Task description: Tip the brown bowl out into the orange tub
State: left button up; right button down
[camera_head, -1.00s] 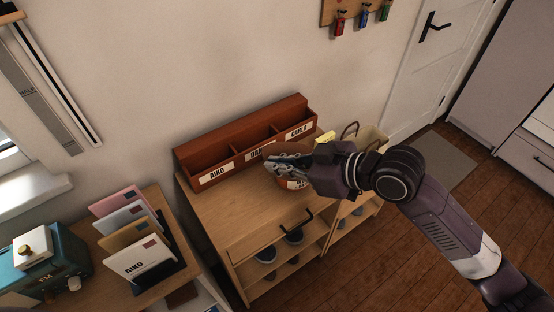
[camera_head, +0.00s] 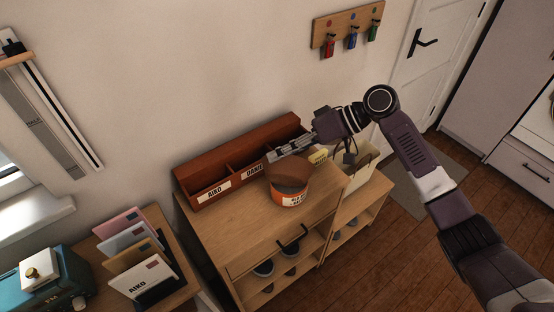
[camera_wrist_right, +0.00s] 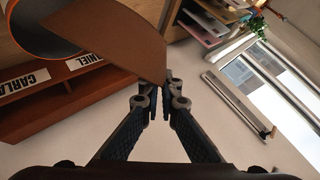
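The orange tub (camera_head: 292,199) stands on the wooden cabinet top, in front of the red-brown organizer. It has a white label, and its dark inside partly shows. The brown bowl (camera_head: 290,172) is steeply tilted over the tub's back rim and hides part of the opening. My right gripper (camera_head: 277,154) is shut on the bowl's rim. In the right wrist view, the bowl (camera_wrist_right: 115,35) reaches from the fingertips (camera_wrist_right: 158,98) across part of the tub (camera_wrist_right: 35,42). I cannot see whether anything remains in the bowl. My left gripper is not in view.
The organizer (camera_head: 203,198) with name labels stands against the wall behind the tub. A pale basket (camera_head: 350,172) is to the right. A letter rack (camera_head: 160,293) and a teal appliance (camera_head: 55,285) are at lower left. The cabinet top (camera_head: 235,226) is clear left of the tub.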

jog(key=w+d+m+g+y+b, duration=0.1)
jog(key=w+m+g+b, duration=0.2)
jog(key=w+b, duration=0.3)
jog(key=shift+b, duration=2.4)
jog(key=shift+w, duration=0.1)
